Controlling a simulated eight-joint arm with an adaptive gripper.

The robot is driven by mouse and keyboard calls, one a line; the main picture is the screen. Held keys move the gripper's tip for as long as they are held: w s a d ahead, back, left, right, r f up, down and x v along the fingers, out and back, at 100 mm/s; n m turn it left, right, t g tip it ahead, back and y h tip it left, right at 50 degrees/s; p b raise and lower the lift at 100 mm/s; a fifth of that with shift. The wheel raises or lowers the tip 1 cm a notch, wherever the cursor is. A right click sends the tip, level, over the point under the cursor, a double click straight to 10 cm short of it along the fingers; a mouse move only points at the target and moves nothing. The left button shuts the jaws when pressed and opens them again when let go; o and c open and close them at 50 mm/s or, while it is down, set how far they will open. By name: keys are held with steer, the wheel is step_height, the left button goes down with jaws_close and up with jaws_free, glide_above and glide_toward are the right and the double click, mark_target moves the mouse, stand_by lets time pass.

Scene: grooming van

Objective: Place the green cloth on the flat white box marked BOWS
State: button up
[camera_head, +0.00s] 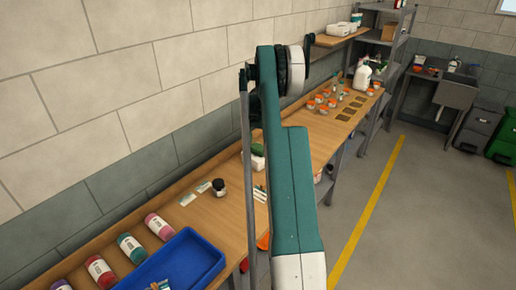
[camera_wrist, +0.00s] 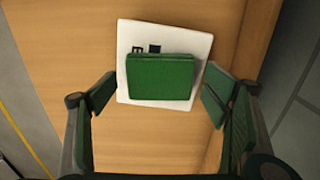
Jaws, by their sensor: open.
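The green cloth (camera_wrist: 160,78) is a neat folded rectangle in the wrist view. It lies on the flat white box (camera_wrist: 205,48), over its middle and lower part. Dark marks show on the box above the cloth, but I cannot read them as a word. My gripper (camera_wrist: 158,95) is open, with one finger left and one right of the cloth, and neither appears to touch it. In the head view my arm hides the gripper and most of this spot. A small green and white patch (camera_head: 257,150) beside my arm may be the cloth and box.
The wooden bench (camera_head: 165,215) runs along the wall. A blue tray (camera_head: 185,262), several coloured bottles (camera_head: 131,246) and a dark jar (camera_head: 219,187) stand at the near end. Several orange-lidded jars (camera_head: 322,98) and a white jug (camera_head: 362,78) stand farther along. Bare wood surrounds the box.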

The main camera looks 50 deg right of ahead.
mark_target(258, 147)
step_height(258, 147, up, 11)
stand_by(0.5)
stand_by(0.5)
steer(key=shift+a, duration=0.1)
